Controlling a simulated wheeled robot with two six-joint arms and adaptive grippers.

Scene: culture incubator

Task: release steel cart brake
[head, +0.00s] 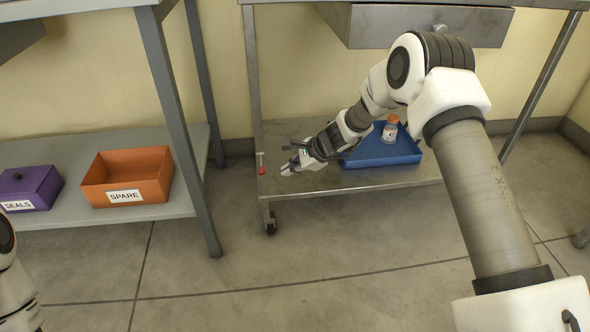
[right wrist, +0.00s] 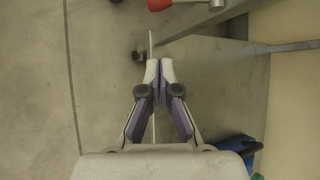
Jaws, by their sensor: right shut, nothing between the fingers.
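The steel cart (head: 350,181) stands at the centre, its lower shelf above the floor. A small red-tipped brake handle (head: 261,170) sits at the shelf's left front corner, above a caster (head: 270,222). In the right wrist view the red tip (right wrist: 160,4) is at the top edge, partly cut off, beyond the fingers. My right gripper (head: 285,170) is shut and empty, a little right of the handle and apart from it. Its fingertips (right wrist: 160,68) meet in the right wrist view. Only a piece of my left arm shows at lower left; its gripper is out of view.
A blue tray (head: 385,153) with an orange-capped bottle (head: 390,128) is on the cart shelf, behind my right forearm. A grey drawer (head: 415,25) hangs above. At left, another shelf holds an orange SPARE bin (head: 127,176) and a purple SEALS box (head: 30,186). The front floor is clear.

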